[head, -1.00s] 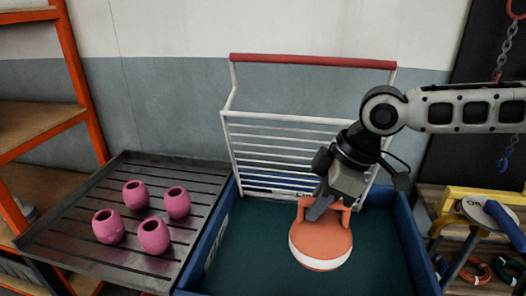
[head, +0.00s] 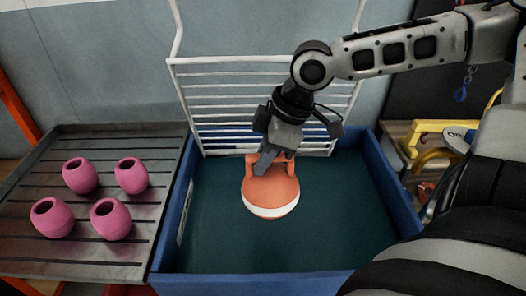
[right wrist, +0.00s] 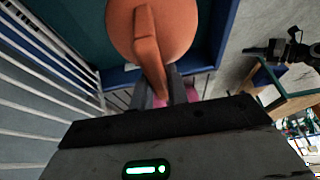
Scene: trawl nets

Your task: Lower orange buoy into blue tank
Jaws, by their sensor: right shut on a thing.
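The orange buoy (head: 270,190) has a white band and a raised handle. It is inside the outline of the blue tank (head: 175,235), towards its back; I cannot tell whether it touches the dark green water or floor. My right gripper (head: 265,160) comes down from above and is shut on the buoy's handle. In the right wrist view the buoy (right wrist: 150,35) hangs from its handle between the fingers (right wrist: 165,88). My left gripper is in neither view.
A white wire rack (head: 240,75) stands at the tank's back edge. A dark slatted tray (head: 85,250) with several pink pots (head: 80,175) lies to the left. A yellow-framed item (head: 440,130) is on a wooden shelf to the right. The tank's front and right are clear.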

